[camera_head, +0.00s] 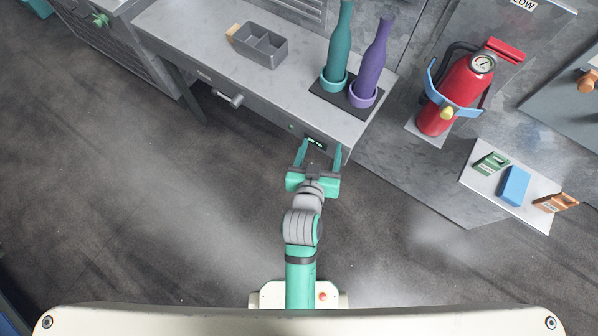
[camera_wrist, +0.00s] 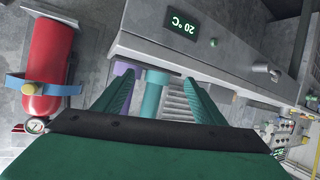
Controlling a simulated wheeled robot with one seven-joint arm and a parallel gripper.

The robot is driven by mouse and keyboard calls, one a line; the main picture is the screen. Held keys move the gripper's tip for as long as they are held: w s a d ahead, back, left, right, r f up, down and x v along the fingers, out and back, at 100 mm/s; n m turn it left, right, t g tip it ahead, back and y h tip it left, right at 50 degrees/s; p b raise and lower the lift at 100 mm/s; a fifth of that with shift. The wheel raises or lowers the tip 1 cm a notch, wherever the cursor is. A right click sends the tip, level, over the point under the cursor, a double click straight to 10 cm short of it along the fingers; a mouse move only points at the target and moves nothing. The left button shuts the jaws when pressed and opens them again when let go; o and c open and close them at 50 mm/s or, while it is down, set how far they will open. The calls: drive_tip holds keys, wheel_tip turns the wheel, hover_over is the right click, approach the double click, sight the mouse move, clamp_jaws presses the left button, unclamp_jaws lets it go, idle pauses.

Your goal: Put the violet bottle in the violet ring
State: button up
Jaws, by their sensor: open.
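The violet bottle (camera_head: 372,62) stands upright in the violet ring (camera_head: 363,96) on a dark base plate (camera_head: 345,100) at the right end of the bench. A teal bottle (camera_head: 341,45) stands in a teal ring (camera_head: 333,82) just left of it. My gripper (camera_head: 319,150) is open and empty, in front of the bench edge and apart from both bottles. In the wrist view my gripper (camera_wrist: 160,95) shows its two fingers spread. Violet and teal parts show beyond the fingers there, mostly hidden.
A grey divided box (camera_head: 260,46) sits on the bench (camera_head: 200,28) to the left. A red fire extinguisher (camera_head: 457,95) stands right of the bench. A low shelf (camera_head: 480,180) at the right holds small boxes. The floor in front is clear.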

drive_tip(key=s+a+r+t+y, duration=0.1)
drive_tip(key=s+a, duration=0.2)
drive_tip(key=s, duration=0.9)
drive_tip(key=s+a+r+n+t+y, duration=0.1)
drive_tip(key=s+a+y, duration=0.1)
drive_tip(key=s, duration=1)
drive_tip(key=shift+s+a, duration=0.4)
drive_tip(key=shift+a, duration=0.05)
